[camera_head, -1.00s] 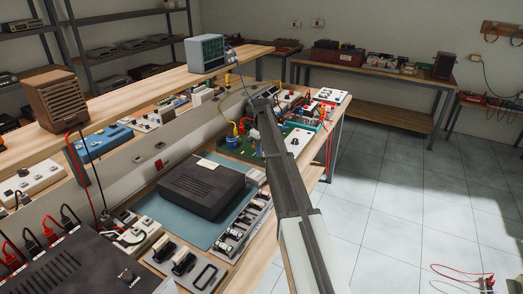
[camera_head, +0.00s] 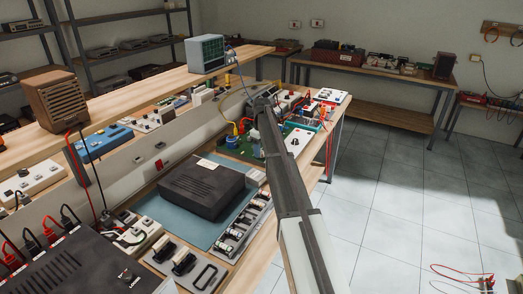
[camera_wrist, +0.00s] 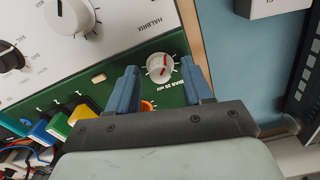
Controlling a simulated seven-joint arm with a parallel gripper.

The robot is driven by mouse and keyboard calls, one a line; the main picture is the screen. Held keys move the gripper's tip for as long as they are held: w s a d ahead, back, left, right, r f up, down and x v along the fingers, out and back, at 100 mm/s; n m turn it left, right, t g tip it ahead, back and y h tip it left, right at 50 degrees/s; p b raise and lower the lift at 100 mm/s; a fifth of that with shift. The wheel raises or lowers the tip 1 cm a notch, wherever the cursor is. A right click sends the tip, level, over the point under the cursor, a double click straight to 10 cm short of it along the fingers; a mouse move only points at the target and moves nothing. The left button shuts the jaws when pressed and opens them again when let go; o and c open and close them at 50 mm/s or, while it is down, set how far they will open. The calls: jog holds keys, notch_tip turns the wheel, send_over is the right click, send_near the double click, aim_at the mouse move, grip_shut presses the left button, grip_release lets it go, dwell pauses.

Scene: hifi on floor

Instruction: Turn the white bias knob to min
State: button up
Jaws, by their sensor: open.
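My gripper (camera_wrist: 159,63) is open, with one blue finger on the left of the knob and one on the right. A gap shows on both sides, and neither finger visibly touches the knob. In the head view my arm reaches over the bench, and the knob cannot be made out there.
An orange knob (camera_wrist: 149,105) is partly hidden between the fingers. A larger white knob (camera_wrist: 69,15) and a black knob (camera_wrist: 10,58) are on the white panel. Coloured plugs (camera_wrist: 55,128) and wires lie at lower left. A black box (camera_head: 201,187) sits on the bench mat.

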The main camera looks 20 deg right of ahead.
notch_tip(320, 180, up, 14)
jog(key=shift+f, duration=0.15)
dwell(0.4)
